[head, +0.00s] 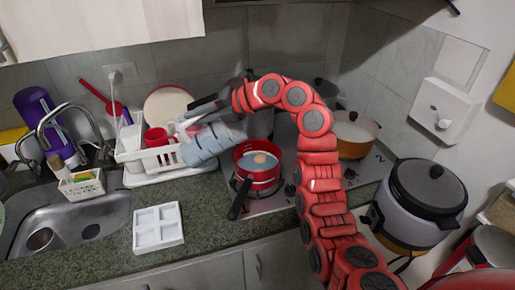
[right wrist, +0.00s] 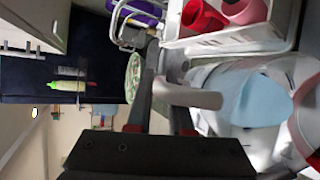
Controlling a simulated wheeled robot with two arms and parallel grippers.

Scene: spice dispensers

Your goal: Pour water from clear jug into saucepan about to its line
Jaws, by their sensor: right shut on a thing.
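My right gripper (head: 200,110) reaches in over the counter and is shut on the handle (right wrist: 188,95) of the clear jug (head: 210,144). The jug is held tilted in the air, just left of the red saucepan (head: 244,150). Pale blue water (right wrist: 258,101) shows inside the jug in the right wrist view. The saucepan stands on the stove with its black handle toward the front left. It holds bluish liquid and a round beige thing (head: 260,160). I cannot make out a stream or the saucepan's line. My left gripper is not in view.
A white dish rack (head: 160,158) with red cups stands behind and left of the jug. An orange pot (head: 355,150) stands right of my arm, and a rice cooker (head: 425,195) is farther right. A white divided tray (head: 158,228) lies on the front counter near the sink (head: 85,220).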

